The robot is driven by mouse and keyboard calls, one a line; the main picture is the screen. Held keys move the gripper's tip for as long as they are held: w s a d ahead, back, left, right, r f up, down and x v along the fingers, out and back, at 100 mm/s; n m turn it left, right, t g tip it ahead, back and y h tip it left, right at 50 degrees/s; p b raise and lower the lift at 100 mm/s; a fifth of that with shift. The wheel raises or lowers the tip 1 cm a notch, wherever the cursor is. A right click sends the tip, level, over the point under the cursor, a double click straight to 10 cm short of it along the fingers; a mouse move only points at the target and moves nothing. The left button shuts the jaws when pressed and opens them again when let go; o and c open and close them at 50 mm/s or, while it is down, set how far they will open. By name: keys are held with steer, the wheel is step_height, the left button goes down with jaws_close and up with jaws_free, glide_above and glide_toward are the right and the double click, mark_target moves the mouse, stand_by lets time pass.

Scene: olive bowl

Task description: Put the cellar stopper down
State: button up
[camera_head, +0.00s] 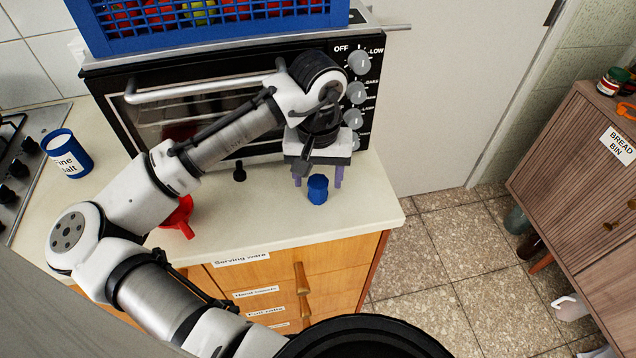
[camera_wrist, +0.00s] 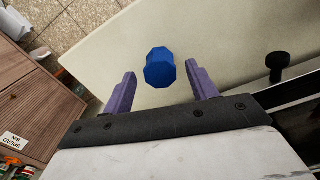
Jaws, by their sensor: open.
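A blue faceted piece, which looks like the cellar stopper (camera_head: 318,190), stands on the pale counter near its front right part. It also shows in the wrist view (camera_wrist: 160,68), between the tips of the two purple fingers. My gripper (camera_head: 318,174) is open, pointing down over the counter, with one finger on each side of the stopper. Gaps show between the stopper and both fingers in the wrist view. A blue and white salt cellar (camera_head: 68,154), labelled as fine salt, stands at the left of the counter.
A black toaster oven (camera_head: 205,110) with a blue crate (camera_head: 215,38) on top stands behind. A small black piece (camera_head: 239,172) and a red object (camera_head: 178,218) are on the counter (camera_head: 265,215). The counter's front edge is close to the stopper. A hob (camera_head: 20,165) is at left.

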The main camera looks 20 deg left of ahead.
mark_target(318, 183)
step_height(318, 183, up, 9)
steer(key=shift+b, duration=0.4)
stand_by(0.4)
